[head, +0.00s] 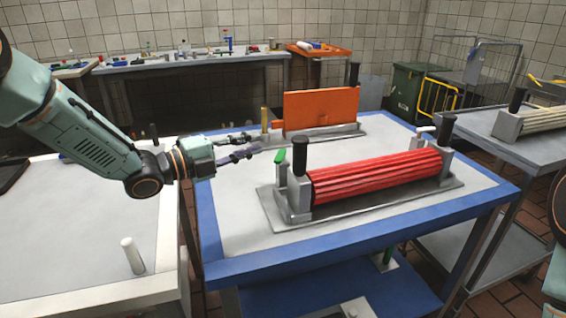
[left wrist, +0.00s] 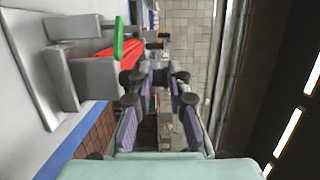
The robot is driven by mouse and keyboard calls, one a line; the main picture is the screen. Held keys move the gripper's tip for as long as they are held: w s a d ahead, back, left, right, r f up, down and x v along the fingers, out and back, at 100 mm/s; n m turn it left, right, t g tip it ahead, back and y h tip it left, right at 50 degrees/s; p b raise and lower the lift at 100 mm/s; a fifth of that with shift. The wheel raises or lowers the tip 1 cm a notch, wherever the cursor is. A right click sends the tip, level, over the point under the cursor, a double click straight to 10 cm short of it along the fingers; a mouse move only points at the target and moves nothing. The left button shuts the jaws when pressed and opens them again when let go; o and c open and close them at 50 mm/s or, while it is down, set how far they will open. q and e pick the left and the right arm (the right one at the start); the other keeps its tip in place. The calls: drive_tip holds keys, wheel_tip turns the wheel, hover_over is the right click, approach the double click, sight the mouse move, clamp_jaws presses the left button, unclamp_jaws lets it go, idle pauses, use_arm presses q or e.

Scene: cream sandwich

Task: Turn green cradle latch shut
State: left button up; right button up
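The green latch (head: 281,156) is a small green handle on a grey post at the left end of the cradle (head: 292,205). It points up and is slightly tilted in the head view. The cradle holds a red ribbed roller (head: 375,175). My left gripper (head: 254,142) is open and empty, left of the latch and apart from it. In the left wrist view, the green latch (left wrist: 118,38) is at upper left, outside the spread fingers (left wrist: 160,78). My right gripper is out of view.
An orange panel (head: 320,110) stands in a holder behind the cradle on the blue-edged table (head: 340,243). A black-topped post (head: 300,150) rises close to the latch. A white table (head: 80,220) with a white peg (head: 132,255) is at left.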

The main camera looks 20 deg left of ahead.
sight(279, 158)
use_arm(q)
wheel_tip(279, 158, down, 7)
drive_tip(key=w+b, duration=0.1)
drive_tip(key=b, duration=0.4)
drive_tip(key=x, duration=0.2)
drive_tip(key=b+x, duration=0.1)
drive_tip(key=x, duration=0.1)
drive_tip(key=b+x, duration=0.1)
drive_tip(key=x, duration=0.1)
drive_tip(key=shift+s+r, duration=0.1)
drive_tip(key=shift+r, duration=0.15)
drive_tip(key=shift+w+d, duration=0.2)
drive_tip(key=shift+w, duration=0.15)
drive_tip(key=shift+w+d+r, duration=0.1)
drive_tip(key=shift+d+r, duration=0.1)
drive_tip(key=shift+d, duration=0.15)
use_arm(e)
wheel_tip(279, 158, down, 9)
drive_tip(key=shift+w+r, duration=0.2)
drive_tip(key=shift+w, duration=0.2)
use_arm(q)
drive_tip(key=shift+w+a, duration=0.1)
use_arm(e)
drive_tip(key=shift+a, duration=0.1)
use_arm(q)
clamp_jaws()
